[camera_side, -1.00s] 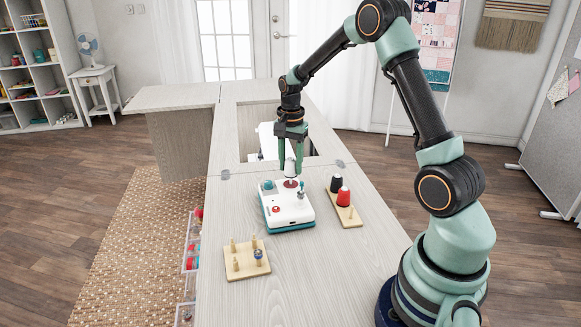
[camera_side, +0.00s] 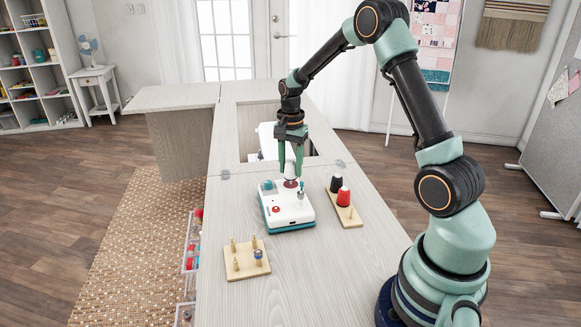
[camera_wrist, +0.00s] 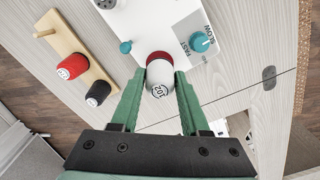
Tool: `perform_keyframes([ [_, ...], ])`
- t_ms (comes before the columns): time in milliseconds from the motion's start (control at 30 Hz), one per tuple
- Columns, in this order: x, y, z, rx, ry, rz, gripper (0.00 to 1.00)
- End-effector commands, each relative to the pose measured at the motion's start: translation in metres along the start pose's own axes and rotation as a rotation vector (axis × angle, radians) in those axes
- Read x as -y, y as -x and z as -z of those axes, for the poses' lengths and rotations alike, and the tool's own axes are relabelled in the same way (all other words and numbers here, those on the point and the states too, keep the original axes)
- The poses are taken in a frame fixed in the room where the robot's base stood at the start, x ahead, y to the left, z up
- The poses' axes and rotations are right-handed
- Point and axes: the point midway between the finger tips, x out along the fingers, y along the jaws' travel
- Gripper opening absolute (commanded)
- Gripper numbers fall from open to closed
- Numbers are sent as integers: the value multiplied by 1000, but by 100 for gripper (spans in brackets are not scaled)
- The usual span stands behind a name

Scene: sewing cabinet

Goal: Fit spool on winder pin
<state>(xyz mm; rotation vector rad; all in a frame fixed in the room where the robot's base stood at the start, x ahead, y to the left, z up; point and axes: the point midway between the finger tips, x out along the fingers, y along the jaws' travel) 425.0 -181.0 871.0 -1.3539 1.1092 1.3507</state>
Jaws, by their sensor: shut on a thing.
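A white spool (camera_side: 291,171) is between the fingers of my gripper (camera_side: 291,166), which is shut on it. The spool is roughly upright above the dark red disc (camera_side: 291,184) at the back of the white and teal winder (camera_side: 281,213). In the wrist view the spool (camera_wrist: 159,80) has a label on its end and covers most of the red disc (camera_wrist: 159,56). The winder's white top (camera_wrist: 152,20) lies beyond it. The winder pin is hidden, and I cannot tell whether the spool touches the disc.
A wooden stand (camera_side: 352,216) with black (camera_side: 336,184) and red (camera_side: 343,197) cones stands right of the winder. A peg board (camera_side: 246,265) is in front, left. The cabinet opening (camera_side: 244,150) lies behind. The near right tabletop (camera_side: 310,270) is clear.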

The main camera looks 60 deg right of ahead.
Motion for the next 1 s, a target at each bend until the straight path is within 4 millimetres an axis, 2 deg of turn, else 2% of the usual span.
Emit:
perform_keyframes([
  [1000,0,-7,0,1,0,-1,0],
])
